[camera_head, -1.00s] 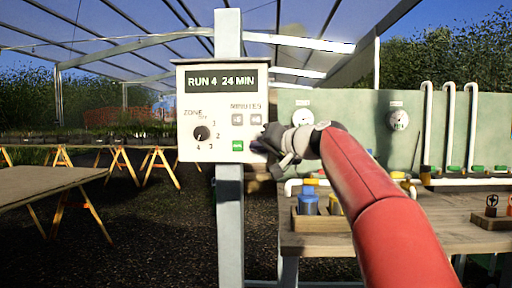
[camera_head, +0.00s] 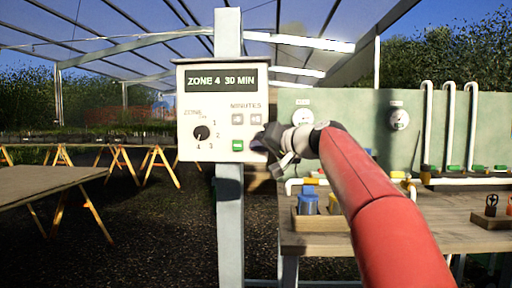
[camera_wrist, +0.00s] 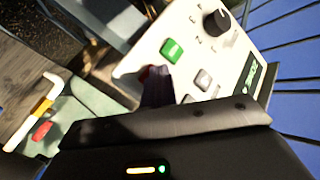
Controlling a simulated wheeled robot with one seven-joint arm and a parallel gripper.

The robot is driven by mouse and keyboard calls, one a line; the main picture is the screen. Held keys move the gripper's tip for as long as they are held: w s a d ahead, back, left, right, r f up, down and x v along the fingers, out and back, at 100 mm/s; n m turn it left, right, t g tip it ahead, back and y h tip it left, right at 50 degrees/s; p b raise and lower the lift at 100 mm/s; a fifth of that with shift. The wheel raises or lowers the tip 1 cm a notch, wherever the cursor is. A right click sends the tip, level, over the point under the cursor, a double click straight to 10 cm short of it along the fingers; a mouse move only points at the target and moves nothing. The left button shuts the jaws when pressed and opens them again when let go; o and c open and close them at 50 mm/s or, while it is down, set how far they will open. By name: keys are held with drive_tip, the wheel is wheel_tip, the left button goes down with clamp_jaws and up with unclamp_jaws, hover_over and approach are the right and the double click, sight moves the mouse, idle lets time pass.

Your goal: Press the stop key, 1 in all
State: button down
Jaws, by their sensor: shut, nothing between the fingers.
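The white control box (camera_head: 187,105) hangs on a grey post. Its display (camera_head: 221,81) reads "ZONE 4 30 MIN". A green key (camera_head: 238,146) sits low on its face, and also shows in the wrist view (camera_wrist: 172,50). My gripper (camera_head: 263,143) is shut and empty, its tips at the box's lower right, beside the green key. In the wrist view the dark fingertips (camera_wrist: 155,80) are at the panel, with a small reddish patch by them. The stop key is not clearly visible; my fingers seem to cover its place. I cannot tell whether they touch it.
Two grey minute keys (camera_head: 247,119) and a black zone knob (camera_head: 202,133) are on the same face, above and left of my gripper. A wooden bench (camera_head: 320,243) with a tray of bottles stands to the right. A table (camera_head: 50,183) stands at left.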

drive_tip(key=shift+s+b, duration=0.45)
drive_tip(key=shift+s, duration=0.3)
drive_tip(key=shift+s, duration=0.1)
drive_tip(key=s+b, duration=0.3)
drive_tip(key=s, duration=0.1)
drive_tip(key=shift+s+a, duration=0.1)
drive_tip(key=shift+s, duration=0.3)
drive_tip(key=s+d+f+g+h, duration=0.2)
drive_tip(key=s+d+f, duration=0.3)
drive_tip(key=s+f, duration=0.6)
drive_tip(key=s+d+f+g+h, duration=0.2)
drive_tip(key=s+d+f+h, duration=0.3)
drive_tip(key=s+f, duration=0.6)
drive_tip(key=s+d+f+m+g+h, duration=0.1)
drive_tip(key=s+d+f+h, duration=0.3)
drive_tip(key=f, duration=1.4)
drive_tip(key=s+d+g, duration=0.1)
drive_tip(key=s+d, duration=0.2)
drive_tip(key=s, duration=0.4)
drive_tip(key=shift+f, duration=0.4)
drive_tip(key=shift+s, duration=0.1)
